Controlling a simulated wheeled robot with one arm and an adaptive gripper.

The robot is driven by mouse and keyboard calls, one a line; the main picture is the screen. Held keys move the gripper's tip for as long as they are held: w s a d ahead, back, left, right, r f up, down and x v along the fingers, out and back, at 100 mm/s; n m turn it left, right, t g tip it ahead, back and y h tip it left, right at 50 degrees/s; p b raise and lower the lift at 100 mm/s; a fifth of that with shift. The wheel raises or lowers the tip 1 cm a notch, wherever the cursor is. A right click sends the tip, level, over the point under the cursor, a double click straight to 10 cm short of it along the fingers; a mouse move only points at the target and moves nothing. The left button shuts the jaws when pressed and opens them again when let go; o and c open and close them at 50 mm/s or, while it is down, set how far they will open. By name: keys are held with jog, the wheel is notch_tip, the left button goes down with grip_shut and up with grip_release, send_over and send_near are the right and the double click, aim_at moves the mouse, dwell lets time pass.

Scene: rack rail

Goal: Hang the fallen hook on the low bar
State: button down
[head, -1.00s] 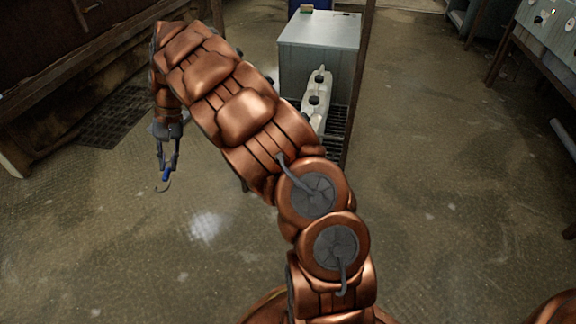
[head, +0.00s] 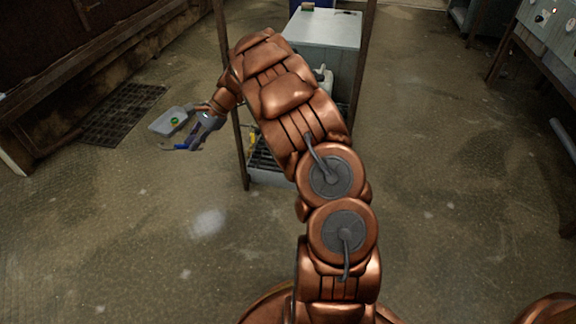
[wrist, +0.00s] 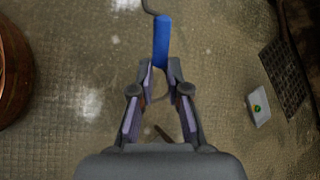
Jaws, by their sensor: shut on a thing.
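The hook has a blue sleeve (wrist: 161,42) and a thin dark metal end. My gripper (wrist: 160,68) is shut on it; the blue part sticks out past the fingertips, with the curved end at the top edge of the wrist view. In the head view my gripper (head: 196,138) points left above the floor, and the blue hook (head: 183,147) shows at its tips. The rack's dark posts (head: 233,105) stand just right of my gripper. I cannot make out the low bar; my arm covers much of the rack.
A pale tray (head: 160,124) with a green item (head: 174,121) shows beside my gripper. A floor grate (head: 110,112) lies at left, near a wooden bench. A grey cabinet (head: 325,35) and a white jug (head: 324,76) are behind my arm. Open floor lies in front.

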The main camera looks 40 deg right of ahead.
jog(key=s+d+f+m+t+h+p, duration=0.1)
jog(key=d+f+m+t+h, duration=0.1)
jog(key=d+f+m+t, duration=0.3)
jog(key=d+f+m+t+h, duration=0.1)
jog(key=d+m, duration=0.2)
jog(key=d, duration=0.3)
jog(key=s+d+f+m+t+h+p, duration=0.1)
jog(key=d+f+m+t+h, duration=0.1)
jog(key=d+f+m+t, duration=0.3)
jog(key=s+d+f+m+h+p, duration=0.2)
jog(key=s+d+f+m+h, duration=0.4)
jog(key=s+d+f, duration=0.45)
jog(key=w+d+h+b, duration=0.1)
jog(key=w+d+b, duration=0.4)
jog(key=d, duration=0.2)
jog(key=shift+w+d+f+n, duration=0.15)
jog(key=shift+d+f+n, duration=0.1)
jog(key=shift+d+n, duration=0.1)
jog(key=shift+f, duration=0.15)
jog(key=c, duration=1.5)
grip_release()
jog(key=shift+f, duration=0.1)
jog(key=o, duration=0.4)
jog(key=shift+r, duration=0.2)
